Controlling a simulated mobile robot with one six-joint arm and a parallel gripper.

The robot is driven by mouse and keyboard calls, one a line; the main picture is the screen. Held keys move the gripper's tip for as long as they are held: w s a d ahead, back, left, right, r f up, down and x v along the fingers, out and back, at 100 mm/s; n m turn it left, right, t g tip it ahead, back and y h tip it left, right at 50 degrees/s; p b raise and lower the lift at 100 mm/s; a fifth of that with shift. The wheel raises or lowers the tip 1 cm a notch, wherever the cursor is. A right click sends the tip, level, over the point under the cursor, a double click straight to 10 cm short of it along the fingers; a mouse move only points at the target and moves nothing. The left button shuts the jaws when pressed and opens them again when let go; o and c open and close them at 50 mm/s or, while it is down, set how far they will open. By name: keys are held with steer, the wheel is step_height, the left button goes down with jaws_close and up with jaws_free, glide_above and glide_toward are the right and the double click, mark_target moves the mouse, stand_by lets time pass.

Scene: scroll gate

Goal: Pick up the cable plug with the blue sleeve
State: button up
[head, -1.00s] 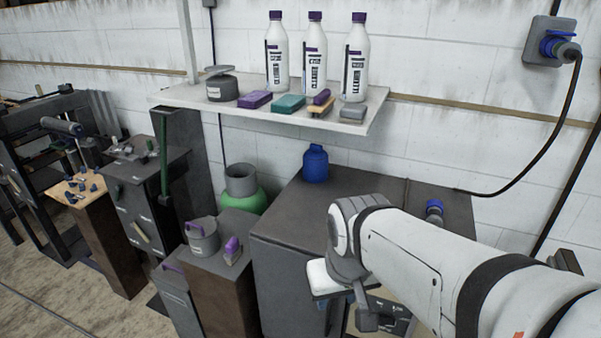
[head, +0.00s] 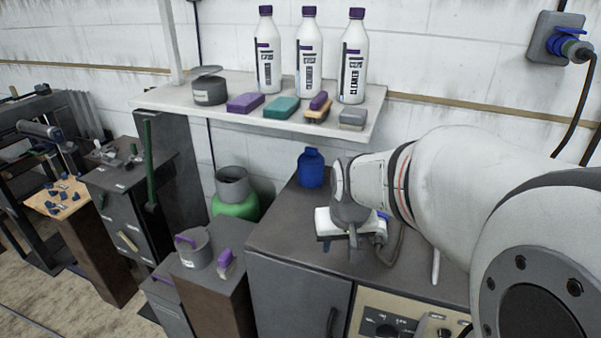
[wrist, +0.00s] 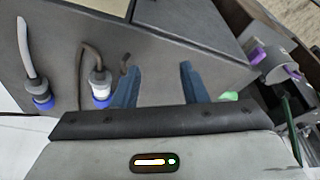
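My gripper (wrist: 157,84) is open, its two blue-grey fingers apart with only dark grey surface between them in the wrist view. In the head view my gripper (head: 340,243) hangs low over the cabinet top. Left of the fingers in the wrist view, one cable plug (wrist: 98,86) has a brown cable, a white band and blue at its end. Farther left, another plug (wrist: 42,99) has a pale cable and a blue ring. Both show blue, so I cannot tell which is the named one. In the head view my arm hides most of this area; a bit of blue (head: 382,215) shows beside the gripper.
A blue bottle (head: 311,167) stands on the cabinet top (head: 285,222) close behind my gripper. A shelf (head: 215,113) with white bottles overhangs the back. A wall socket (head: 545,42) holds a plug with a black cable. A control panel (head: 385,318) is on the front.

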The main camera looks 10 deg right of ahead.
steer(key=w+d+f, duration=0.1)
steer(key=w+d, duration=0.2)
steer(key=w, duration=0.1)
steer(key=w+d+f+m+p, duration=0.1)
steer(key=w+d+f, duration=0.1)
steer(key=w+d, duration=0.1)
steer(key=w+d+f+m, duration=0.1)
steer(key=w+d+f, duration=0.1)
steer(key=w+d, duration=0.2)
steer(key=shift+w+d+f+t+h+p, duration=0.1)
steer(key=shift+w+t+h+p, duration=0.3)
steer(key=shift+w, duration=0.3)
steer(key=shift+w+d+p+x, duration=0.15)
steer(key=shift+p+x, duration=0.15)
steer(key=shift+x, duration=1.65)
steer(key=shift+w+d+p+x, duration=0.15)
steer(key=shift+p+x, duration=0.1)
steer(key=shift+x, duration=1.65)
steer(key=shift+s, duration=0.1)
jaws_close()
